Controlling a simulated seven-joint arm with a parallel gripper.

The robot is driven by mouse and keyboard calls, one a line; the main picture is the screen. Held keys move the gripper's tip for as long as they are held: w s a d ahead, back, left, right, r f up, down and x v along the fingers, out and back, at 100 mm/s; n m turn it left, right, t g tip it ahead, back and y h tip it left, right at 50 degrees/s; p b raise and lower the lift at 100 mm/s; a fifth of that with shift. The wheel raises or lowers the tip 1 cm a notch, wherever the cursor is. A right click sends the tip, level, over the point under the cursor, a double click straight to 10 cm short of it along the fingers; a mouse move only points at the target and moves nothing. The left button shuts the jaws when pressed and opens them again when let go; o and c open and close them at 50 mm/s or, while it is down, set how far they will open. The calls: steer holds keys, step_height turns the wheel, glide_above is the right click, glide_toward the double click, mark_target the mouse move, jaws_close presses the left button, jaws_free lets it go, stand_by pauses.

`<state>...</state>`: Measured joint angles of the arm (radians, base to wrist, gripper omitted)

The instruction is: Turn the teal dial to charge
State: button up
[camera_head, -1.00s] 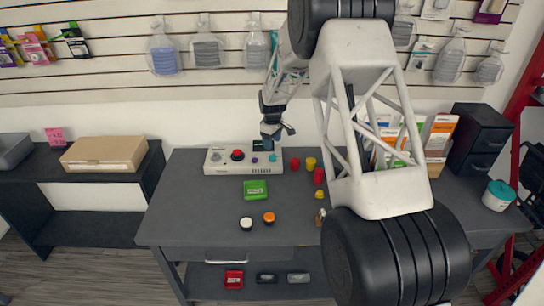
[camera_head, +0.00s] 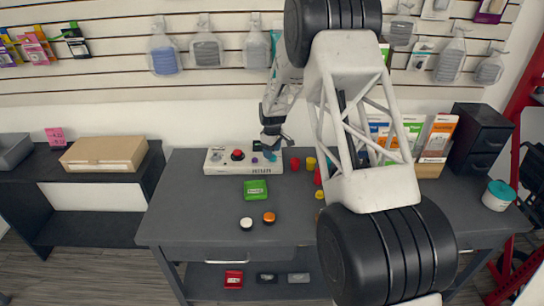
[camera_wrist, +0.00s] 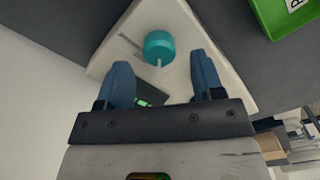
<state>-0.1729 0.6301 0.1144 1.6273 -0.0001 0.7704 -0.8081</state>
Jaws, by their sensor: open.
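The teal dial (camera_wrist: 159,45) sits on a white control panel (camera_wrist: 185,25) in the wrist view. A thin pale pointer shows on the dial's near side. My gripper (camera_wrist: 160,60) is open, with one blue finger on each side of the dial's near edge. The fingers look apart from the dial and above the panel. In the head view my gripper (camera_head: 272,141) is over the right end of the panel (camera_head: 214,167) and partly hides the dial (camera_head: 270,156). The charge mark cannot be read.
A red button (camera_head: 237,155) is on the panel left of my gripper. A green box (camera_head: 255,190) lies in front of the panel. Red cups (camera_head: 294,163) and a yellow cup (camera_head: 311,163) stand to the right.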

steer(key=shift+f, duration=1.4)
steer(key=c, duration=0.9)
